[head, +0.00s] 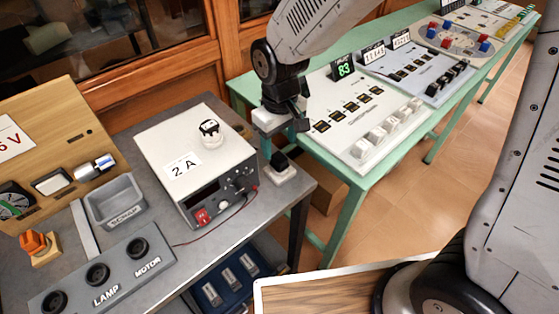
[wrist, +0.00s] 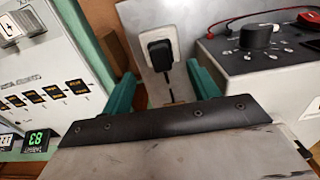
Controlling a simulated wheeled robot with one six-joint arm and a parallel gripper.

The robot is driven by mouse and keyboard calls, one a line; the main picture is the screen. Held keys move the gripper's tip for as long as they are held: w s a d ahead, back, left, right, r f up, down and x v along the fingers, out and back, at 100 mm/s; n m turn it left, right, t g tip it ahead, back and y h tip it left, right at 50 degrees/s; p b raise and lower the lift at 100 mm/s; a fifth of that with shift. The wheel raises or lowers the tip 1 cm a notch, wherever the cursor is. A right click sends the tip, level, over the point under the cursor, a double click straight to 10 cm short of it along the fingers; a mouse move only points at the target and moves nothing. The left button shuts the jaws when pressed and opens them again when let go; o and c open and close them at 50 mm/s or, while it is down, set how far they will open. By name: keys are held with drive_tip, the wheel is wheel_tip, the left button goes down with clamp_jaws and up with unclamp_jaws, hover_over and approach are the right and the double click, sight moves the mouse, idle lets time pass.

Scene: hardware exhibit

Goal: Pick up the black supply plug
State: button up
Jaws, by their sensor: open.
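The black supply plug (head: 279,159) stands upright on a small white base (head: 284,176) at the right end of the grey bench. In the wrist view the black plug (wrist: 159,54) on its white base (wrist: 146,31) shows between and beyond two green fingers. My gripper (head: 285,125) is just above and behind the plug in the head view; its fingertips are hard to make out there. In the wrist view my gripper (wrist: 160,72) is open and empty, with the plug apart from both fingers. The plug's underside is hidden.
A white power supply box (head: 190,150) labelled 2 A stands left of the plug, with a red and dark lead (head: 225,222) at its front. A green table (head: 345,195) with a white switch panel (head: 330,110) stands to the right. A grey scrap tray (head: 117,200) is farther left.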

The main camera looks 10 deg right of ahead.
sight(277, 154)
drive_tip(key=f, duration=0.5)
drive_tip(key=shift+w+a+f, duration=0.25)
drive_tip(key=shift+a+f, duration=0.05)
drive_tip(key=shift+f, duration=0.1)
drive_tip(key=c, duration=1.1)
